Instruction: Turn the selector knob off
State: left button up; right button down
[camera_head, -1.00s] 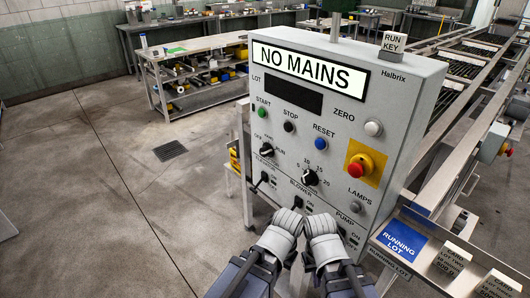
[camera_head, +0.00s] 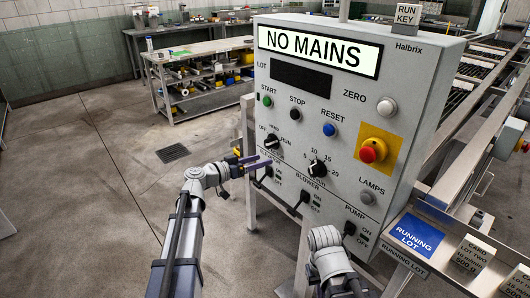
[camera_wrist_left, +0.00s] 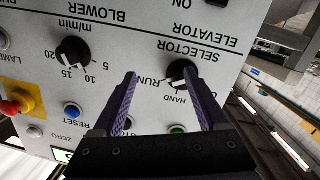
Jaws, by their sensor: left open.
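The selector knob (camera_head: 272,141) is a black rotary knob at the left of the grey control panel, with OFF, HAND and RUN around it. It also shows in the left wrist view (camera_wrist_left: 180,72), upside down, close to the right-hand fingertip. Its pointer setting is hard to read. My left gripper (camera_head: 258,161) is at the panel's left side, just below and left of the knob. In the wrist view its two purple fingers (camera_wrist_left: 158,78) are apart, with nothing held; contact with the knob cannot be told. My right arm shows low at the panel's front, but its gripper is hidden.
Small toggle levers lie below the knob. Roller rails run at the right. Floor to the left is free.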

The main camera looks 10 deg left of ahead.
aim_at(266, 144)
pick_arm(q)
jog(key=w+a+r+t, duration=0.2)
jog(key=a, duration=0.2)
jog(key=shift+n, duration=0.3)
jog(key=shift+f+x, duration=0.2)
jog(key=shift+x, duration=3.5)
jog(key=shift+s+d, duration=0.1)
jog(key=shift+c, duration=0.3)
grip_shut()
